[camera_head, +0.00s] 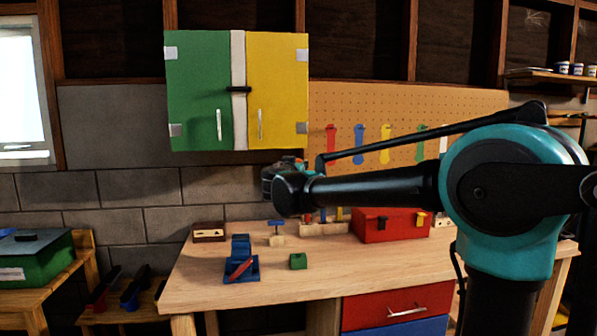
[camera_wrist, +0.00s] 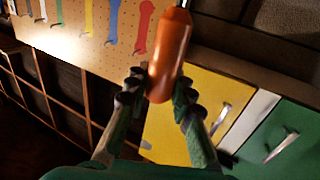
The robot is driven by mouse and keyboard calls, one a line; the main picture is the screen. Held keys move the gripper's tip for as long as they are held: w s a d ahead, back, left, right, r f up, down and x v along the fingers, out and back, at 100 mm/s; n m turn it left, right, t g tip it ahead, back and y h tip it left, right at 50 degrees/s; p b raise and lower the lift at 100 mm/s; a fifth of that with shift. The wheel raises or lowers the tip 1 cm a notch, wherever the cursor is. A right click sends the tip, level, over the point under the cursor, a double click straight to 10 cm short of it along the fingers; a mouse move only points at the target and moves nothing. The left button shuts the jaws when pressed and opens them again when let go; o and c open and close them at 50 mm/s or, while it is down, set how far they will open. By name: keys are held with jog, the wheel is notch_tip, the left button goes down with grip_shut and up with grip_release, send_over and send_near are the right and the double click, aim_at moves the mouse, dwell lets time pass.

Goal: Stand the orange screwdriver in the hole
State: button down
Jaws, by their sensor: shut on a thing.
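In the wrist view, my gripper (camera_wrist: 159,90) is shut on the orange screwdriver (camera_wrist: 172,52), with a finger on each side of its handle. The handle points up the picture; its far end runs to the top edge. In the head view, my arm hides most of the gripper and the screwdriver, held in the air above the workbench (camera_head: 300,290). A light wooden rack (camera_head: 318,230) with coloured tools standing in it is at the back of the bench, partly behind my arm. I cannot tell which hole is free.
A red toolbox (camera_head: 390,227) stands right of the rack. A brown block (camera_head: 208,232), a blue stand (camera_head: 241,245) with a red tool, and a green block (camera_head: 298,261) are on the bench. Green and yellow cabinet doors (camera_head: 275,90) hang above. The bench's front middle is clear.

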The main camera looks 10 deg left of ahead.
jog(key=shift+r, duration=1.6)
dwell(0.5)
